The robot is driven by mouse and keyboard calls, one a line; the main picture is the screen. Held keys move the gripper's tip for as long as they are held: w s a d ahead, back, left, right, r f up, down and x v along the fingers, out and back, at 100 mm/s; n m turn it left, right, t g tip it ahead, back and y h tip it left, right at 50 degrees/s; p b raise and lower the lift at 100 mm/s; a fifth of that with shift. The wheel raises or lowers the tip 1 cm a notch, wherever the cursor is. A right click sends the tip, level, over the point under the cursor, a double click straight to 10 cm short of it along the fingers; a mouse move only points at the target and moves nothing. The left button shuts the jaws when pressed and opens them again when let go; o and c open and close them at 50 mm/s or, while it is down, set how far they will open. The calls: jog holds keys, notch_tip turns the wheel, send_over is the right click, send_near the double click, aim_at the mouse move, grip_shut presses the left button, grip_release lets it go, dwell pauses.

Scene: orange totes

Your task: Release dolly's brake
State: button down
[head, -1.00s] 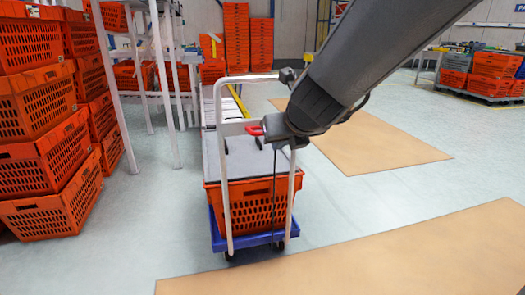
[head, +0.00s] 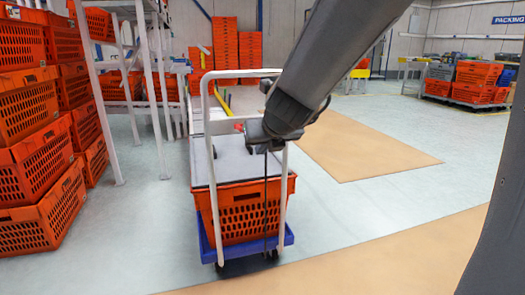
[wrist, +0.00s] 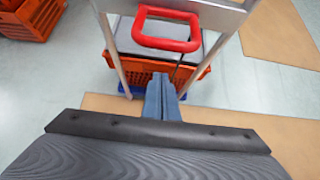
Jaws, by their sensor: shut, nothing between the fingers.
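The dolly has a blue base (head: 243,247) on casters and a tall pale push frame (head: 211,170). It carries an orange tote (head: 236,212) with a flat grey top. A red loop handle (wrist: 167,30), which looks like the brake lever, sits at the frame's crossbar in the wrist view. Only a bit of it shows in the head view (head: 239,127). A thin dark line hangs from that area to the base. My gripper (wrist: 161,96) is shut and empty, pointing at the dolly below the red loop in the picture, apart from it. The wrist hides part of the frame in the head view.
Stacks of orange totes (head: 35,160) stand at the left beside a pale rack (head: 158,100). More tote stacks (head: 237,55) are behind the dolly. A loaded pallet (head: 470,85) stands far right. Floor around the dolly is clear, with tan patches (head: 375,155).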

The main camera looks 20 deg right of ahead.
jog(key=shift+w+r+p, duration=0.3)
jog(key=shift+r+p, duration=0.45)
jog(key=shift+r, duration=0.2)
jog(key=shift+w+r+p, duration=0.25)
jog(key=shift+r+p, duration=0.45)
jog(key=shift+r, duration=0.2)
jog(key=shift+r+p, duration=0.35)
jog(key=shift+p, duration=1.2)
